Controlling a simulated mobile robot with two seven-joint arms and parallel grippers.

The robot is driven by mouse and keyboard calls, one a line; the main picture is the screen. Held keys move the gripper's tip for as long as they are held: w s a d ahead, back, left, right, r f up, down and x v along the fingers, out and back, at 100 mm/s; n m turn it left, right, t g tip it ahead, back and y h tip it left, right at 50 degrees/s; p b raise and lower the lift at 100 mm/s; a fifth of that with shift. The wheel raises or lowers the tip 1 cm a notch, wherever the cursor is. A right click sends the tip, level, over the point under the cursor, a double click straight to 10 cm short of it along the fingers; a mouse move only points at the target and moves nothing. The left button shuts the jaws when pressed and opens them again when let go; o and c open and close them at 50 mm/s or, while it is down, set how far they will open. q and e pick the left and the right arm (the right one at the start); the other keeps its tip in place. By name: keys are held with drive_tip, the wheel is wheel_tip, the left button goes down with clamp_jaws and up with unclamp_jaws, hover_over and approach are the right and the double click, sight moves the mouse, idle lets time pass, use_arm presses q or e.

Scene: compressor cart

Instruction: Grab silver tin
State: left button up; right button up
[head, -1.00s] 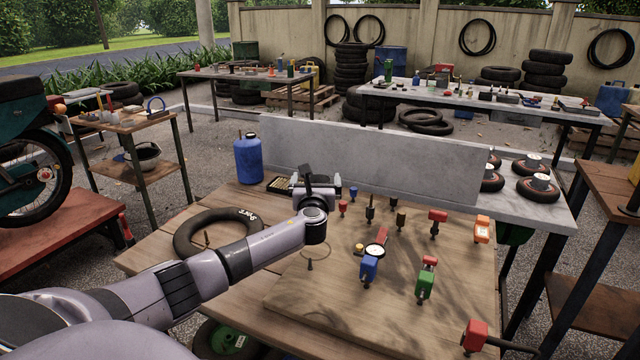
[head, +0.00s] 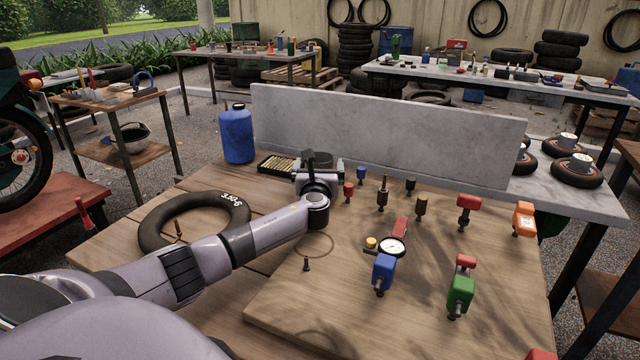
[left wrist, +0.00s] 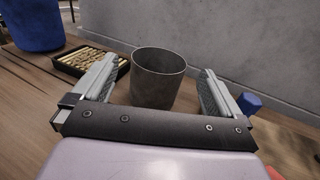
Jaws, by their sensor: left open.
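The silver tin (left wrist: 158,78) is an open-topped, dull grey metal can. It stands upright on the wooden bench, in the middle of the left wrist view. My left gripper (left wrist: 158,88) is open, with one finger on each side of the tin in that view. I cannot tell whether the fingers touch it, and no grip shows. In the head view my left gripper (head: 319,174) is near the back of the bench, in front of the grey upright panel, and mostly hides the tin. My right gripper is not in view.
A blue bottle (head: 236,134) and a tray of brass pieces (head: 277,164) stand left of the gripper. A black tyre (head: 160,215) lies on the bench. The grey panel (head: 400,135) closes off the back. Several tools and fittings, including a gauge (head: 392,246), occupy the board at right.

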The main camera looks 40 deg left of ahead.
sight(320, 154)
use_arm(q)
drive_tip(key=shift+f, duration=0.3)
drive_tip(key=shift+b+x, duration=0.5)
drive_tip(key=shift+x, duration=0.65)
drive_tip(key=shift+b+x, duration=0.95)
drive_tip(key=shift+x, duration=0.65)
drive_tip(key=shift+b+x, duration=0.5)
drive_tip(key=shift+x, duration=0.35)
drive_tip(key=shift+r, duration=0.1)
drive_tip(key=c, duration=1)
